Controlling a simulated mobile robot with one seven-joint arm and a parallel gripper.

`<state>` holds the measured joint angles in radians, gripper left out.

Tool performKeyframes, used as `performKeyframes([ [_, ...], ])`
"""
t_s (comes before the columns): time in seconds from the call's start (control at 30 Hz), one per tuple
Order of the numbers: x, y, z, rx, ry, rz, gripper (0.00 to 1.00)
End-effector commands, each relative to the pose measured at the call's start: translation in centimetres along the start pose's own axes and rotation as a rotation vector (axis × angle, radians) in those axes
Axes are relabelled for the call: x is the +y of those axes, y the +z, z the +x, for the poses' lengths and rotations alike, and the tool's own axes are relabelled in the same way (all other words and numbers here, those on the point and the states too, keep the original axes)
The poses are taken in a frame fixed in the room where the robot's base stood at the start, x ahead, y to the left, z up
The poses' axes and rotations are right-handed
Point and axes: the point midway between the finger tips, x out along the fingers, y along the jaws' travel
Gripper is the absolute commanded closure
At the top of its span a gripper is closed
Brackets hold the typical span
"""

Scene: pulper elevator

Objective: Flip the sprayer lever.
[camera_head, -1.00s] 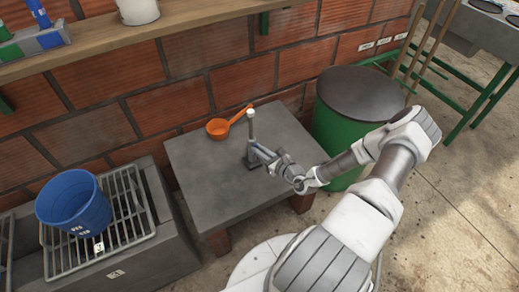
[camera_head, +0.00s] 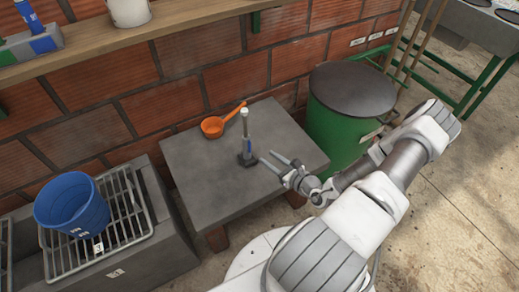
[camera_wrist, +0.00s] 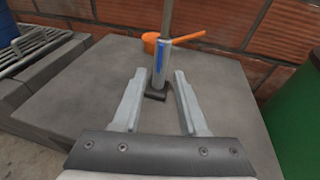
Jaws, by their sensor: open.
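The sprayer (camera_head: 246,140) stands upright on the grey table, with a dark base and a pale post. A blue-marked pale part, which looks like the lever (camera_head: 249,145), lies upright along the post; in the wrist view the lever (camera_wrist: 158,66) shows its blue stripe facing me. My gripper (camera_head: 267,157) is open and empty, just to the right of the sprayer. In the wrist view my gripper (camera_wrist: 160,73) has its fingers spread, with the sprayer seen beyond and between the tips. The sprayer's top is cut off in the wrist view.
An orange ladle (camera_head: 213,127) lies behind the sprayer on the table (camera_head: 205,185), near the brick wall. A green barrel (camera_head: 335,130) with a dark lid stands to the right. A blue bucket (camera_head: 72,205) sits on a metal rack at left. The table front is clear.

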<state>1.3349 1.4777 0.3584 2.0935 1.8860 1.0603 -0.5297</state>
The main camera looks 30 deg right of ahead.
Motion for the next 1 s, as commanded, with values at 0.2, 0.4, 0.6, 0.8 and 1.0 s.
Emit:
performKeyframes([
  [0.2, -0.1, 0.1, -5.1, 0.002, -0.002, -0.001, 0.58],
  [0.4, 0.0, 0.0, -7.7, 0.001, 0.000, -0.001, 0.58],
  [0.6, 0.0, 0.0, -8.4, 0.001, 0.001, 0.000, 0.58],
  [0.8, 0.0, 0.0, -8.4, 0.000, 0.001, 0.000, 0.58],
  [1.0, 0.0, 0.0, -8.4, 0.000, 0.001, 0.000, 0.58],
])
